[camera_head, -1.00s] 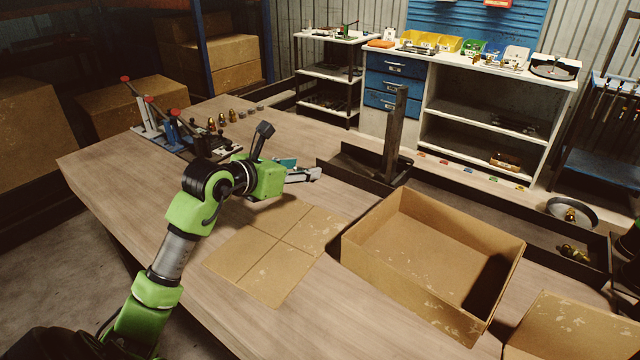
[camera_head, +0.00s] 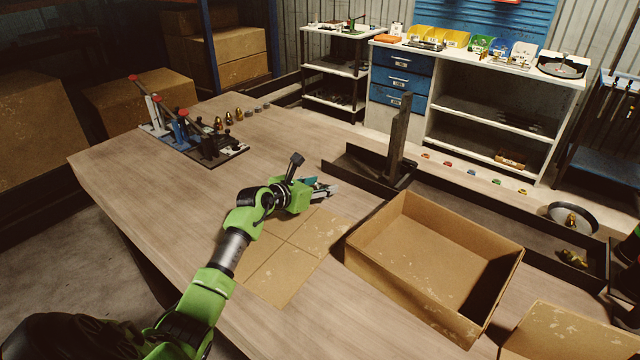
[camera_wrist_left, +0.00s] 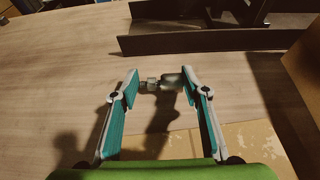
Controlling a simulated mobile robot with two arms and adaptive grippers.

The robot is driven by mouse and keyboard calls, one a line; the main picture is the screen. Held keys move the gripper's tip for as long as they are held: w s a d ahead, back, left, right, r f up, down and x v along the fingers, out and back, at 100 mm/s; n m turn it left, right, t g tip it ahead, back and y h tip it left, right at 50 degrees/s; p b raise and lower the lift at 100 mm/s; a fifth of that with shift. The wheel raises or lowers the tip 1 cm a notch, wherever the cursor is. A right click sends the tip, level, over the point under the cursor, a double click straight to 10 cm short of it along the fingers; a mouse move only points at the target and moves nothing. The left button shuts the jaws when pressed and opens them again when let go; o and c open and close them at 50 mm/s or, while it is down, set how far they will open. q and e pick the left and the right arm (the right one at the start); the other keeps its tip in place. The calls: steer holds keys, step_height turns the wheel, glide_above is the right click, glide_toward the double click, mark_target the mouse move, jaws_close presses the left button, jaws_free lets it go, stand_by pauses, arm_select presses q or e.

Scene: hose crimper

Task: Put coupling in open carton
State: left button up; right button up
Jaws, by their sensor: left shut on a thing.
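My left gripper (camera_head: 327,190) is shut on a small metallic coupling (camera_wrist_left: 161,83), which spans the gap between its fingertips in the left wrist view. The same gripper shows in that wrist view with teal finger pads (camera_wrist_left: 160,90). In the head view the fingers hide most of the coupling. The gripper is above the table, left of the open carton (camera_head: 400,283). The carton is brown, open at the top, and its visible floor looks empty. My right gripper is not clearly seen.
A flat cardboard sheet (camera_head: 278,268) lies left of the carton. A black upright post (camera_head: 398,140) stands in a dark tray behind. A hand-lever tool (camera_head: 190,135) and several small fittings (camera_head: 240,113) are at the far left. Another box (camera_head: 570,335) is at front right.

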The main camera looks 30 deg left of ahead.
arm_select(q)
steer(key=shift+f, duration=0.1)
steer(key=shift+f, duration=0.1)
steer(key=o, duration=1.1)
